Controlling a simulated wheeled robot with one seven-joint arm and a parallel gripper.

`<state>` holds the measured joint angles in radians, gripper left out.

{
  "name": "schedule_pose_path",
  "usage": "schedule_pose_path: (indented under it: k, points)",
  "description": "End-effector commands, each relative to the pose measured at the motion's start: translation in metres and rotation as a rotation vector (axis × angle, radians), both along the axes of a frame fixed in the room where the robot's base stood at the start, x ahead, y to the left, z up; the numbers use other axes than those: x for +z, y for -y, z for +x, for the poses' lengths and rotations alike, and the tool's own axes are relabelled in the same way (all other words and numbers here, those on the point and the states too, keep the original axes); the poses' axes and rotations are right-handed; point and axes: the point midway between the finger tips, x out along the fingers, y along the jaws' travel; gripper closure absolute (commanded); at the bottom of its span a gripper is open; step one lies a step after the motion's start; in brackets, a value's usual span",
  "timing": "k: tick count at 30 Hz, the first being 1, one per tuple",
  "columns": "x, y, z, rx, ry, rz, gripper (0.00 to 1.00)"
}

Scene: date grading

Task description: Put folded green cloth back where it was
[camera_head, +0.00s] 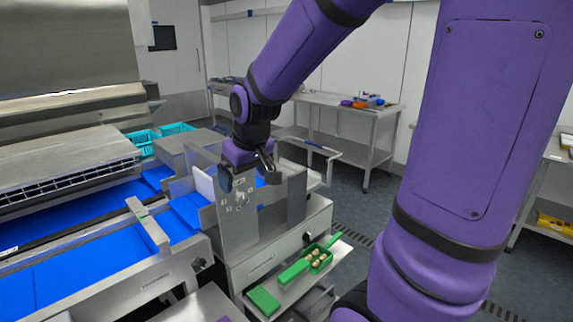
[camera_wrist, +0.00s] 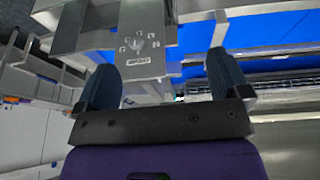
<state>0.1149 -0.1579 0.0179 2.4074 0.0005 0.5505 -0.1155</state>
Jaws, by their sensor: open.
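My gripper (camera_head: 256,178) is open and empty above the steel sorting machine, by its upright metal plate (camera_head: 238,215). In the wrist view my gripper (camera_wrist: 164,76) shows two dark blue fingers wide apart with nothing between them. A flat green piece (camera_head: 263,300) lies on the steel shelf at the front of the machine, apart from and below my gripper. It looks like the folded green cloth, but I cannot be sure.
Blue conveyor belts (camera_head: 100,265) run to the left, with a metal bridge (camera_head: 148,226) across one. Teal crates (camera_head: 143,138) stand behind. A steel table (camera_head: 340,101) with coloured items is at the back. Open floor (camera_head: 375,205) lies right of the machine.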

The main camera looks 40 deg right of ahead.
Motion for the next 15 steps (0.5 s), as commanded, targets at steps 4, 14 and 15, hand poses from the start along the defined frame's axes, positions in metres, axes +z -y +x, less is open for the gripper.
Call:
schedule_pose_path:
  k: [4,14,15]
  points:
    - [0.036,-0.012,-0.038,-0.001,0.038,0.006,0.05]
    - [0.083,-0.032,-0.128,-0.006,0.098,0.029,0.05]
    - [0.085,-0.033,-0.137,-0.007,0.103,0.032,0.05]
